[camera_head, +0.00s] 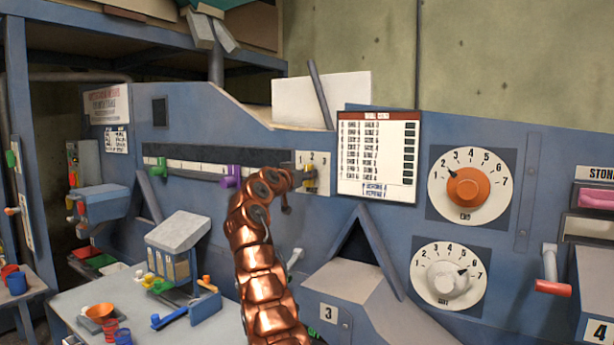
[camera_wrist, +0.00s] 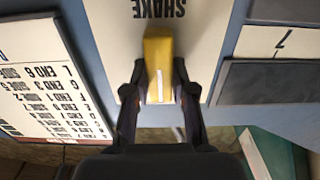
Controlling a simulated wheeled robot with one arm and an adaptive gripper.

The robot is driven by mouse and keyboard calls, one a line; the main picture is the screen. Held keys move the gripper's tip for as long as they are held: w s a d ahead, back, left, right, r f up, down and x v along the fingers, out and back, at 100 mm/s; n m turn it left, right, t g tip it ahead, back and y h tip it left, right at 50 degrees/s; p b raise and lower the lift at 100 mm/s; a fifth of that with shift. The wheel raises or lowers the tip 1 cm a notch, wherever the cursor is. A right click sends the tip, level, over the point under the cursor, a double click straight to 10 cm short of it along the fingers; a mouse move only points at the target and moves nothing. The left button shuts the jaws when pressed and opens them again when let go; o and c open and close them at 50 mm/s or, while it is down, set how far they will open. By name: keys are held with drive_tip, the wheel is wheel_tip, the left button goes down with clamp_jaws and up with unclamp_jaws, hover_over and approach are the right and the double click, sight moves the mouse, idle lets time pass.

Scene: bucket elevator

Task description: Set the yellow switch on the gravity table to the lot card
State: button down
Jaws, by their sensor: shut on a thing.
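The yellow switch (camera_head: 309,176) sits on a pale plate (camera_head: 325,161) numbered 1, 2, 3 on the blue machine front. My gripper (camera_head: 298,183) is at the switch, its arm coming up from below. In the wrist view my gripper (camera_wrist: 160,88) is shut on the yellow switch (camera_wrist: 159,50), one finger on each side. A white line runs along the switch. The plate (camera_wrist: 205,22) reads SHAKE, upside down. The number the switch points at cannot be read. A red-headed card (camera_head: 378,155) hangs right of the plate; its heading and rows are too blurred to read surely.
A slider scale with a purple slider (camera_head: 230,176) and a green slider (camera_head: 156,163) lies left of the plate. An orange dial (camera_head: 467,187) and a white dial (camera_head: 447,278) are on the right. A grey chute (camera_head: 355,283) juts out below the card.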

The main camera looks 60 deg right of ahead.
drive_tip(key=shift+w+f+n+b, duration=0.15)
drive_tip(key=shift+n+b, duration=0.1)
drive_tip(key=shift+n, duration=1.9)
drive_tip(key=shift+w+r+n+b, duration=0.1)
drive_tip(key=shift+n+b, duration=0.15)
drive_tip(key=shift+n, duration=1.9)
drive_tip(key=c, duration=1)
unclamp_jaws()
drive_tip(key=shift+o, duration=0.2)
drive_tip(key=shift+a, duration=0.2)
